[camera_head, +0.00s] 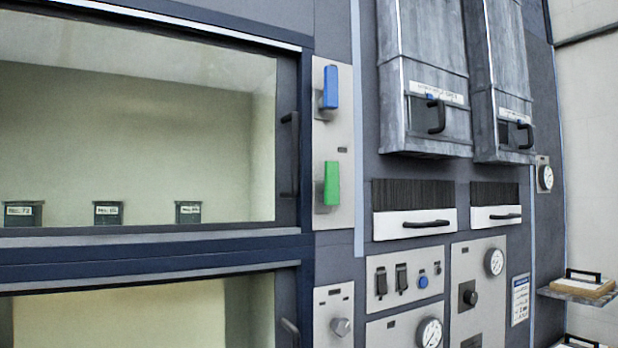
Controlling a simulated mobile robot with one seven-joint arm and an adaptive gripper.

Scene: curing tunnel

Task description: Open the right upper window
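A large upper window (140,110) fills the left of the head view. It is shut in its dark blue frame, and its left edge lies outside the picture. A black vertical bar handle (290,155) is on the right side of its frame. Behind the glass stand three dark labelled containers (108,213) in a pale chamber. Below is a second window (140,315), cut off by the lower edge, with its own dark handle (290,328). Whether another upper window stands further left cannot be seen. My gripper is not in view.
A panel right of the window has a blue lever (330,87) and a green lever (332,183). Further right are two grey metal housings (425,60) with handles, two handled drawers (415,222), gauges (429,332) and switches. A shelf (570,295) juts out at far right.

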